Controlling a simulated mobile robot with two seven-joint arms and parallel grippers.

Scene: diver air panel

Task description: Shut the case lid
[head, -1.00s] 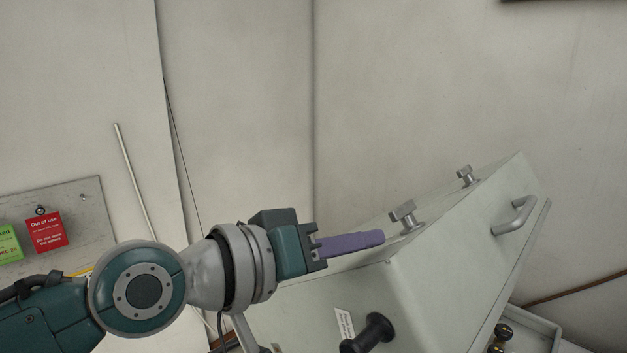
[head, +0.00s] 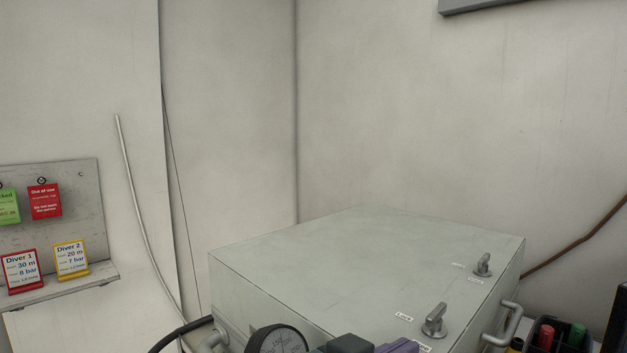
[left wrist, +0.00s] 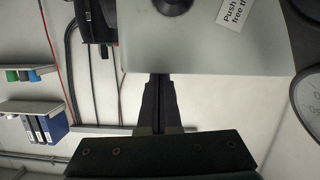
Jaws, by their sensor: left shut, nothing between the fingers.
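The pale grey-green case lid (head: 340,250) lies flat, its top facing up, in the middle and right of the head view. Two metal latches, a near one (head: 434,322) and a far one (head: 483,265), stand on it with small labels beside them. A handle (head: 505,325) is on its right side. My left gripper (head: 402,346) shows only partly at the bottom edge, at the near side of the case. In the left wrist view its shut, empty fingers (left wrist: 160,88) point at a pale panel (left wrist: 170,50) with a black knob. The lid's lower seam is hidden.
A round gauge (head: 278,341) is at the near side of the case. A black organiser (head: 555,340) with coloured items stands right of it. A board (head: 60,215) with tags and cards is at the left.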

